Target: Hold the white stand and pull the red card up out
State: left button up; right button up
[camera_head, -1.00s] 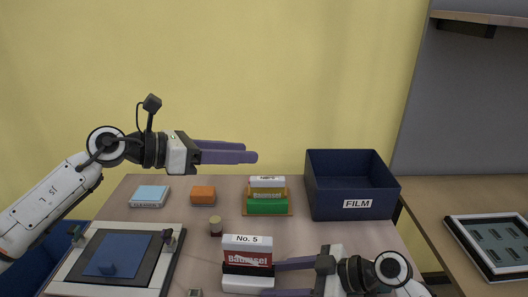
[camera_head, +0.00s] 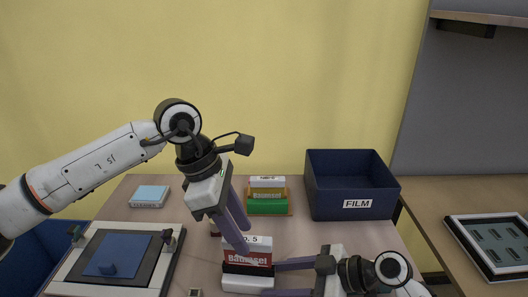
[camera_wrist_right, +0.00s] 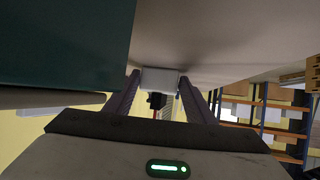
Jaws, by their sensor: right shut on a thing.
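The red card (camera_head: 240,256), with a white top strip reading "No. 5", stands upright in the white stand (camera_head: 247,284) at the front of the table. A black band shows between card and base. My right gripper (camera_head: 276,279) is shut on the stand from the right side; in the right wrist view a white block (camera_wrist_right: 159,80) shows between its fingers. My left gripper (camera_head: 247,241) points down over the card, its two fingers apart, and overlaps the card's top edge in the picture. Whether the fingers touch the card I cannot tell.
A second stand with several cards (camera_head: 267,205) is behind, beside the dark blue FILM box (camera_head: 350,190). A light blue block (camera_head: 149,197) stands at back left. A framed panel with a blue sheet (camera_head: 118,255) lies at front left. A shelf with a tray (camera_head: 490,243) is right.

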aim_at(247, 240)
pick_arm(q)
jog(key=shift+x, duration=1.95)
grip_shut()
jog(key=shift+r, duration=0.2)
jog(key=shift+r, duration=0.9)
pick_arm(e)
jog(key=shift+w, duration=0.1)
pick_arm(q)
jog(key=shift+r, duration=3.3)
